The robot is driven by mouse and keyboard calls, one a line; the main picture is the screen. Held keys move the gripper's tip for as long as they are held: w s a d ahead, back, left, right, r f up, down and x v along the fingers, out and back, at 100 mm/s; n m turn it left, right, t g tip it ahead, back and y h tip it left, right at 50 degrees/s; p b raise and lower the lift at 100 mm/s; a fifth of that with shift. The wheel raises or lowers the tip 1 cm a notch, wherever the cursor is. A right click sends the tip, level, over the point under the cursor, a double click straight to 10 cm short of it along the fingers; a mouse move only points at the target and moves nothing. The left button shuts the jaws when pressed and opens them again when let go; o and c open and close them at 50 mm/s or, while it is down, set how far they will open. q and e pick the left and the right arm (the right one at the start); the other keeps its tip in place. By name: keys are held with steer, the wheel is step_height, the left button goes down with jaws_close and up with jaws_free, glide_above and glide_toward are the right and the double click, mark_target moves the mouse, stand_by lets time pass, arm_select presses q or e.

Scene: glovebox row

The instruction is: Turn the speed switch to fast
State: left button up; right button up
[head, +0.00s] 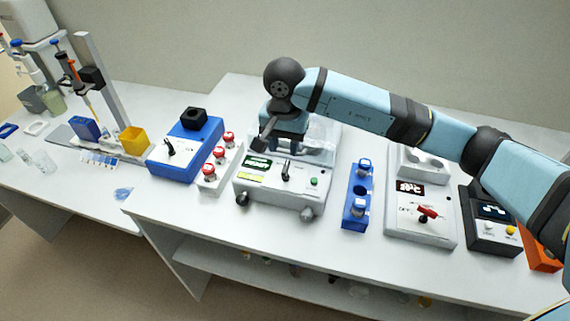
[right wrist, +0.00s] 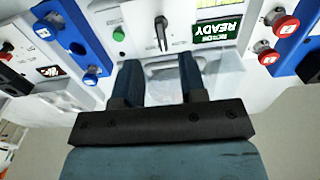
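A white machine (head: 280,190) stands at the middle of the bench, with lit green displays, a green button and a black lever switch (head: 286,172) on its front panel. Its lettering is too small to tell the settings. In the right wrist view the black lever (right wrist: 161,32) shows beside a READY display (right wrist: 218,29). My right gripper (head: 261,143) is above the back left part of this machine, apart from the lever. In the right wrist view its two fingers (right wrist: 160,78) are spread with nothing held between them. My left gripper is out of view.
A blue rack (head: 357,205), a white device with a red switch (head: 428,212) and a dark box (head: 490,232) stand right. The bench's front edge (head: 330,245) is clear.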

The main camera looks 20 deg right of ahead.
mark_target(284, 169)
step_height(284, 169, down, 8)
steer(key=shift+r+p, duration=0.1)
steer(key=shift+p, duration=0.4)
steer(key=shift+c, duration=0.4)
jaws_close()
